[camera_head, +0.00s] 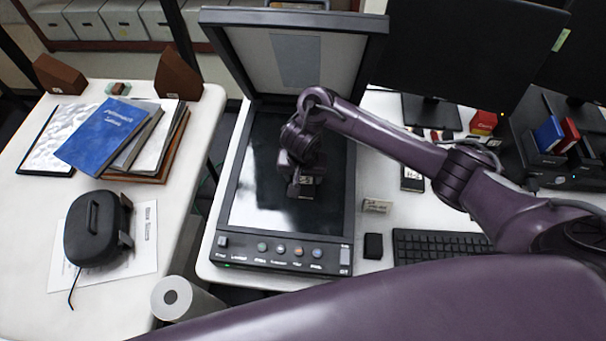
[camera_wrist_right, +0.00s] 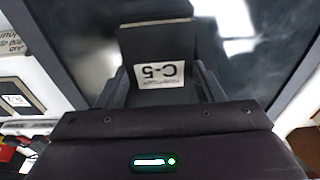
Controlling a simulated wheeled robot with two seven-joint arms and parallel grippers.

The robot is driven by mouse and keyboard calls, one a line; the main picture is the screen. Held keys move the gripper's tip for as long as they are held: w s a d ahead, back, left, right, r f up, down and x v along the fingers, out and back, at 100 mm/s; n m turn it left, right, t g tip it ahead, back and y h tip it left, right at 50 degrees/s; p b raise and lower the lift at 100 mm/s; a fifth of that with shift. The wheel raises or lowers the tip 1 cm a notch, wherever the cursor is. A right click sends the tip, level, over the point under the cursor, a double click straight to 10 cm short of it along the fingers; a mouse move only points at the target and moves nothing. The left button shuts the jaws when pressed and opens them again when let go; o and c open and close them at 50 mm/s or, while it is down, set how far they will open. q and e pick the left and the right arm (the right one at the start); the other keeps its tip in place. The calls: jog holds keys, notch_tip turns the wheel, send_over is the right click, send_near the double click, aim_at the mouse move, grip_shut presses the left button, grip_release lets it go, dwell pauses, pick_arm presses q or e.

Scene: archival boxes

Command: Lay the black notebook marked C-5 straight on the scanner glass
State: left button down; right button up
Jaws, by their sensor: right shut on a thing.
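The black notebook marked C-5 (camera_wrist_right: 157,40) is between the fingers of my right gripper (camera_wrist_right: 163,90) in the right wrist view. Its white C-5 label reads upside down there. In the head view my right gripper (camera_head: 303,188) points down over the middle of the scanner glass (camera_head: 265,205) and hides most of the notebook. The gripper is shut on the notebook. I cannot tell whether the notebook touches the glass. The scanner lid (camera_head: 300,62) stands open behind the glass. My left gripper is not in view.
Another small dark labelled item (camera_head: 412,178) lies right of the scanner, near a keyboard (camera_head: 440,246) and a small black block (camera_head: 373,246). Monitors stand behind. On the left table are a blue book (camera_head: 108,135) on a stack and a black case (camera_head: 95,228).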

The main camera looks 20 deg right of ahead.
aim_at(302, 184)
jog(key=o, duration=1)
jog(key=shift+f, duration=0.1)
jog(key=shift+r, duration=0.4)
notch_tip(302, 184, up, 12)
jog(key=s+p, duration=0.1)
jog(key=p, duration=0.9)
jog(key=shift+s+a+f, duration=0.25)
jog(key=shift+s+a, duration=0.05)
jog(key=shift+a, duration=0.05)
jog(key=shift+f, duration=0.1)
